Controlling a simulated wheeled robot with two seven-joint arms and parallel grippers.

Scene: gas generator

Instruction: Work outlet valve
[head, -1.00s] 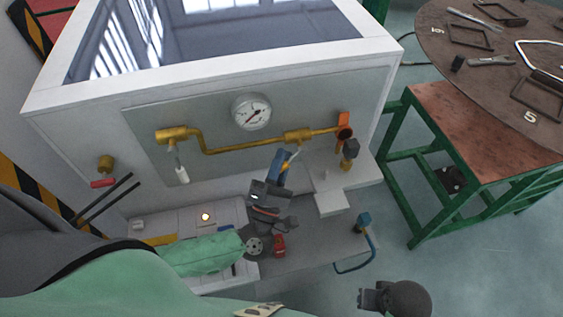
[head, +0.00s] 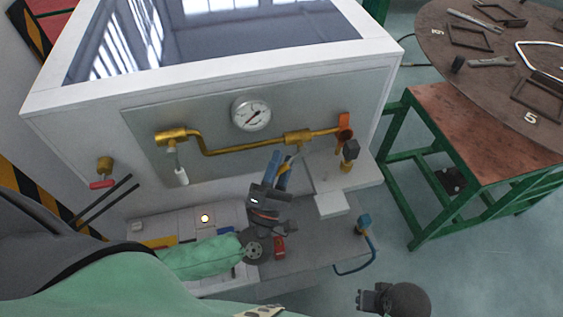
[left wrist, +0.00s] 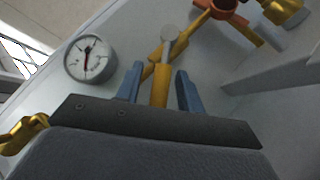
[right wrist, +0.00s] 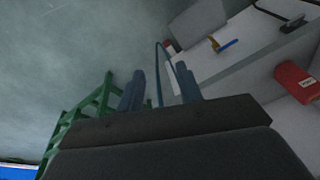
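The gas generator's brass pipe (head: 235,149) runs across the grey front panel. A valve (head: 298,136) sits on it right of centre, with a yellow lever pointing down toward my left gripper. In the left wrist view the yellow lever (left wrist: 160,88) shows between the two blue fingers of my left gripper (left wrist: 158,88). The fingers are apart, with gaps on both sides of it; contact cannot be told. In the head view my left gripper (head: 279,172) is just below the valve. My right gripper (right wrist: 159,88) is open and empty, low over the floor.
A round gauge (head: 251,114) is above the pipe. An orange-handled valve (head: 345,126) is at its right end. A white ledge (head: 335,180) and a blue hose (head: 368,250) lie right of my left gripper. A green-legged table (head: 450,120) stands at right.

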